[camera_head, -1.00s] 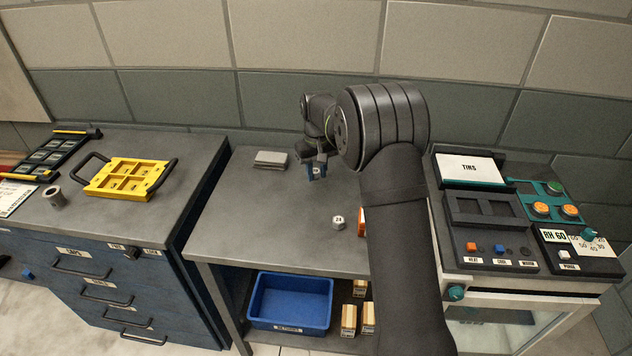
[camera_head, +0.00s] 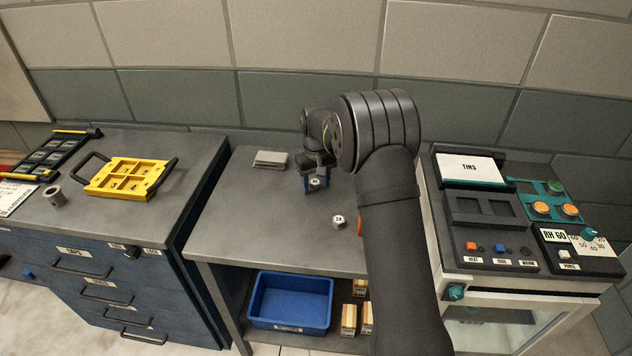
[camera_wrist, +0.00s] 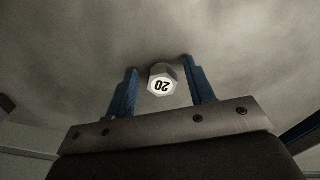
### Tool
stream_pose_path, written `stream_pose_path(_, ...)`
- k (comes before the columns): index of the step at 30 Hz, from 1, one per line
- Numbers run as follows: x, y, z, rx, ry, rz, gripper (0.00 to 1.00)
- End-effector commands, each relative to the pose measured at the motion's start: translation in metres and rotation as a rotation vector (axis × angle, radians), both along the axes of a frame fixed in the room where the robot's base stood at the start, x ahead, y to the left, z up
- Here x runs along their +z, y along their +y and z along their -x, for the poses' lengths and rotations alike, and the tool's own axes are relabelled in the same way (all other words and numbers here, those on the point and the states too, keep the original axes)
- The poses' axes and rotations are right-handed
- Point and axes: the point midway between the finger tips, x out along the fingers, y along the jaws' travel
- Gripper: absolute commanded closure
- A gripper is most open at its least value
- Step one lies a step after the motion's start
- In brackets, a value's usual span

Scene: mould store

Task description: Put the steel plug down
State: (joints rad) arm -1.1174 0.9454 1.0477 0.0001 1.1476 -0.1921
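The steel plug, a hexagonal piece with a white top marked 20 (camera_wrist: 163,86), sits on the grey bench top (camera_head: 240,215). In the wrist view it stands between the two blue fingers, with a gap on each side. My gripper (camera_head: 316,184) is open around the plug and low over the bench. The plug also shows between the fingers in the head view (camera_head: 315,182). The plug's lower part is hard to make out.
A second hexagonal piece, marked 24 (camera_head: 338,220), stands nearer the front edge. Grey flat plates (camera_head: 270,159) lie at the back left. An orange object (camera_head: 360,224) is partly behind my arm. A machine (camera_head: 487,235) stands to the right. The bench's front left is clear.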

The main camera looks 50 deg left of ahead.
Motion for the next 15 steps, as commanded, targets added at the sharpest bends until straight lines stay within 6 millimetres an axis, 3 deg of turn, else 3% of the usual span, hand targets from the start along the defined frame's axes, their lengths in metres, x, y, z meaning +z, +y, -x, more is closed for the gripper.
stream_pose_path(8, 0.009, 0.001, 0.000, 0.000, -0.002, -0.003, 0.51)
stream_pose_path(15, 0.055, 0.001, 0.000, 0.000, -0.002, -0.005, 0.51)
